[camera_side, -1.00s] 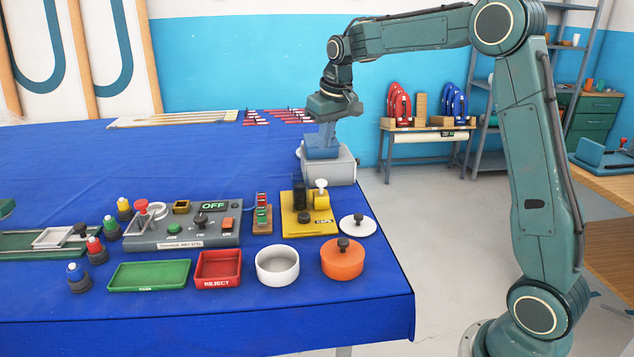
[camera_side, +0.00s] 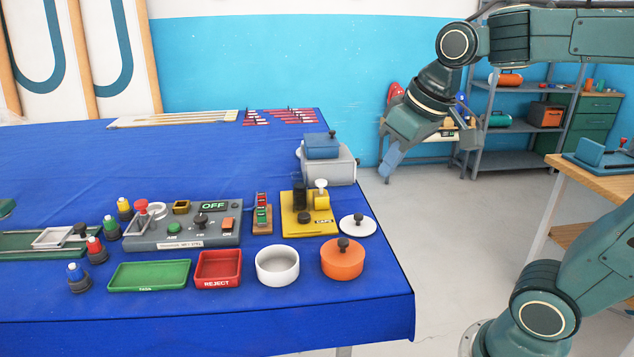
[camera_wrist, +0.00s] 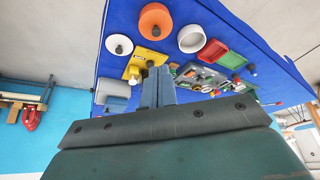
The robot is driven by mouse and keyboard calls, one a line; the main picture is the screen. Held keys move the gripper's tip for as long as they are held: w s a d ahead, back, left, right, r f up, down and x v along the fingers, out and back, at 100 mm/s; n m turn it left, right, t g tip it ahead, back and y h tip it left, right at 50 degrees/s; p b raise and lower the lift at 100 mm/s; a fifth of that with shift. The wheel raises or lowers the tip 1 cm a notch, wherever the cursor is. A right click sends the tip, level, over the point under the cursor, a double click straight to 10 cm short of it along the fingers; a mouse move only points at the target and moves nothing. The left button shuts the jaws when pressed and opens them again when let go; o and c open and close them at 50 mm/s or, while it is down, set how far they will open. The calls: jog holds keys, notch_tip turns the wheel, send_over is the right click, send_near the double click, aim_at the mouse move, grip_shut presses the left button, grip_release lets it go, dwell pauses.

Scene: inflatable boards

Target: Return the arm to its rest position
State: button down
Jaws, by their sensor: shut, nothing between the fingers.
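My gripper (camera_side: 391,158) is shut and empty, held in the air to the right of the blue table (camera_side: 230,153), over the floor in the side view. Its fingers point down and to the left. In the wrist view the closed fingers (camera_wrist: 158,88) stand in front of the table and the things on it. My arm is bent back to the right, clear of the table top.
A grey box with a blue top (camera_side: 325,160) is at the table's right edge. A control panel (camera_side: 185,232), yellow block (camera_side: 309,222), orange pot (camera_side: 342,262), white bowl (camera_side: 277,266), red tray (camera_side: 218,268) and green tray (camera_side: 149,275) stand nearer. A wooden bench (camera_side: 590,180) and shelves (camera_side: 515,125) are right.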

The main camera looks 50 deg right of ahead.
jog(key=s+a+f, duration=0.2)
jog(key=s+f, duration=0.2)
jog(key=s, duration=0.5)
jog(key=shift+f+n+t, duration=0.15)
jog(key=shift+n+t, duration=0.25)
